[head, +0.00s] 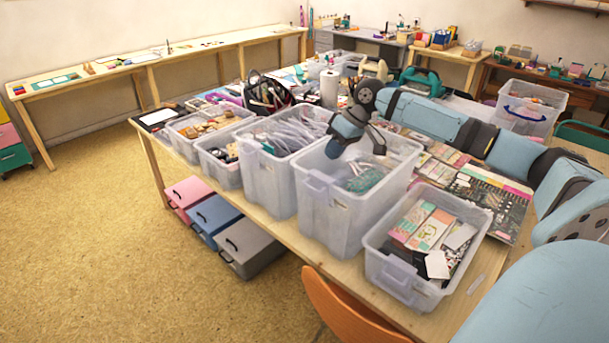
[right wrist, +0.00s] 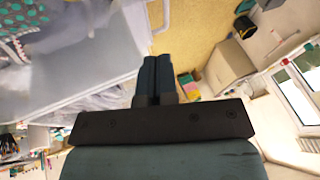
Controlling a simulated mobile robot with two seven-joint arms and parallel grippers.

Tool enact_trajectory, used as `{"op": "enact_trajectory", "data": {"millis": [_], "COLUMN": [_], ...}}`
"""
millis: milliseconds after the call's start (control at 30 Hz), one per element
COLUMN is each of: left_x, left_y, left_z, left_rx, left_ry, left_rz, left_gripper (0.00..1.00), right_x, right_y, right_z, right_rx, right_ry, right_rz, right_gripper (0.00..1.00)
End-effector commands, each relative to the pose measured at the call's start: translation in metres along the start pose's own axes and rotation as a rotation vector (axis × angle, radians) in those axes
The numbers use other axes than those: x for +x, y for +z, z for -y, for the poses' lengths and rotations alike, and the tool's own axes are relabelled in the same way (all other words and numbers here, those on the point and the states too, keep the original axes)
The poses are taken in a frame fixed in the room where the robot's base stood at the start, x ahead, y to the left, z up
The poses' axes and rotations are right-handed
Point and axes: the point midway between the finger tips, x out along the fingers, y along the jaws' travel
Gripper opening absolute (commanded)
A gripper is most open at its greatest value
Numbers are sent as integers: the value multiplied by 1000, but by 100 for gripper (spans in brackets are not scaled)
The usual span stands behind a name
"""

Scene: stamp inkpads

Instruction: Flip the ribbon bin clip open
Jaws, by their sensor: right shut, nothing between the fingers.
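A clear plastic bin (head: 325,215) with teal ribbon-like contents (head: 362,178) stands on the table among other bins. My right gripper (head: 334,150) is over the bin's far-left rim, pointing down. In the right wrist view its two fingers (right wrist: 157,75) are together and empty. A translucent bin wall (right wrist: 75,75) is left of them there, with teal dotted material (right wrist: 70,12) in the corner. Contact cannot be told. My left gripper is not in view.
Another clear bin (head: 262,180) stands close on the left, and a lower bin of cards (head: 395,275) on the right. An orange chair (head: 345,310) is at the table's front edge. Coloured boxes (head: 245,245) sit below. Floor at left is clear.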

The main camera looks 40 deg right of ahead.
Motion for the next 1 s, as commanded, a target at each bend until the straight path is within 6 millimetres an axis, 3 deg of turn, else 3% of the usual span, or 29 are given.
{"op": "enact_trajectory", "data": {"millis": [133, 467, 1000], "left_x": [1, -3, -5], "left_y": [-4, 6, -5], "left_z": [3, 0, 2], "left_rx": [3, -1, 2], "left_ry": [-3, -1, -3], "left_rz": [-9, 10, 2], "left_gripper": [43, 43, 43], "right_x": [-8, -2, 82], "right_y": [-1, -1, -1], "right_z": [-1, -1, 0], "right_rx": [6, 5, 6], "right_ry": [-3, -4, -4], "right_rz": [4, 3, 2], "right_gripper": [0, 0, 0]}}
